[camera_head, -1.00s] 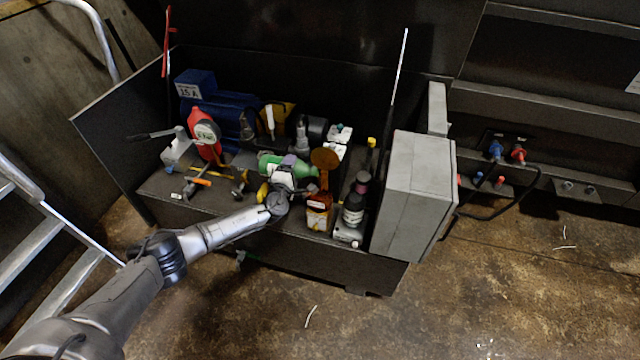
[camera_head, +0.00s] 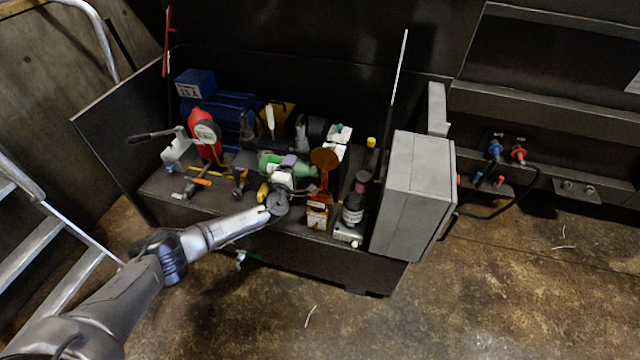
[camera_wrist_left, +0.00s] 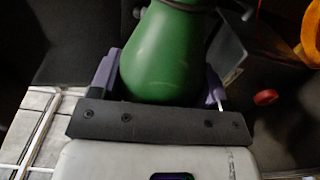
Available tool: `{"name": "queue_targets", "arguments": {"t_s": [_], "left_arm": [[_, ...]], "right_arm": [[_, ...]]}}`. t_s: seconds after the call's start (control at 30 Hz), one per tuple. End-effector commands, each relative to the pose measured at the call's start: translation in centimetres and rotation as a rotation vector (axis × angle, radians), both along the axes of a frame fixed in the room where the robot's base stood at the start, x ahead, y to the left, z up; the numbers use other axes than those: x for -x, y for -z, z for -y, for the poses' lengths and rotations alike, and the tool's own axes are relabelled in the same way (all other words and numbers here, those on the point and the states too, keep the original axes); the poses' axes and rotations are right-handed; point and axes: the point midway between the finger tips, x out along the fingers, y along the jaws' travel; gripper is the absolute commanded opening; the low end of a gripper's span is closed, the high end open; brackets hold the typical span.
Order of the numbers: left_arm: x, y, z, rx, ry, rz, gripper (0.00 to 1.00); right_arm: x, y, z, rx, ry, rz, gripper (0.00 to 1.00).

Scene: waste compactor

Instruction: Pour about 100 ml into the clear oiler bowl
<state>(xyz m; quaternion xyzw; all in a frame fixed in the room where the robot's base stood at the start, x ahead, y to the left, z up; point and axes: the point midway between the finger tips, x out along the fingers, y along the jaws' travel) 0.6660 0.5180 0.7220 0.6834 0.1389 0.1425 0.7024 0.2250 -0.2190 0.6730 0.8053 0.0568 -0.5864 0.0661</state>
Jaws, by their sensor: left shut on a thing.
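My left gripper (camera_head: 288,178) is shut on a green bottle (camera_head: 270,160) above the bench top. The bottle looks tilted far over, close to lying flat, in the head view. In the left wrist view the rounded green body (camera_wrist_left: 160,65) fills the space between the purple finger pads, and its narrower part points away at the top. An amber round disc (camera_head: 323,158) is close to the bottle's right end. I cannot make out the clear oiler bowl for certain among the crowded parts, nor any liquid flowing. My right gripper is not in view.
The dark bench (camera_head: 205,208) is crowded. A grey box (camera_head: 412,195) bounds the right side.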

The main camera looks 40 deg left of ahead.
Motion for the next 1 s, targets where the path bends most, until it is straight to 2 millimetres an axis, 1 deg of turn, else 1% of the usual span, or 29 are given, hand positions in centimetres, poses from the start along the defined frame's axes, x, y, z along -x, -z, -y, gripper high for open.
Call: {"name": "queue_targets", "arguments": {"t_s": [0.6,0.67,0.7,0.8,0.83,0.87,1.0], "left_arm": [[0.0,-0.2,0.0,-0.019,0.0,-0.006,0.34],[0.0,0.3,0.0,-0.009,0.0,-0.002,0.34],[0.0,0.7,0.0,0.034,0.001,0.017,0.34],[0.0,0.4,-0.1,0.145,0.002,0.066,0.34],[0.0,-0.7,-0.1,0.175,0.001,0.08,0.34],[0.0,-1.0,0.0,0.194,0.002,0.086,0.34],[0.0,-1.2,0.0,0.203,0.0,0.088,0.34]], "right_arm": [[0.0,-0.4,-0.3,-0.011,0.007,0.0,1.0],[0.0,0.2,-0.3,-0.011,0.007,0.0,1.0],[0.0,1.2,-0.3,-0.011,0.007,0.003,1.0],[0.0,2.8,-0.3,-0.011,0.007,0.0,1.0],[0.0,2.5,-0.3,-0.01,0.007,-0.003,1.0],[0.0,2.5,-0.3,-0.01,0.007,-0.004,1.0],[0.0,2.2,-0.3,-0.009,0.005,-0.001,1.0]]}}
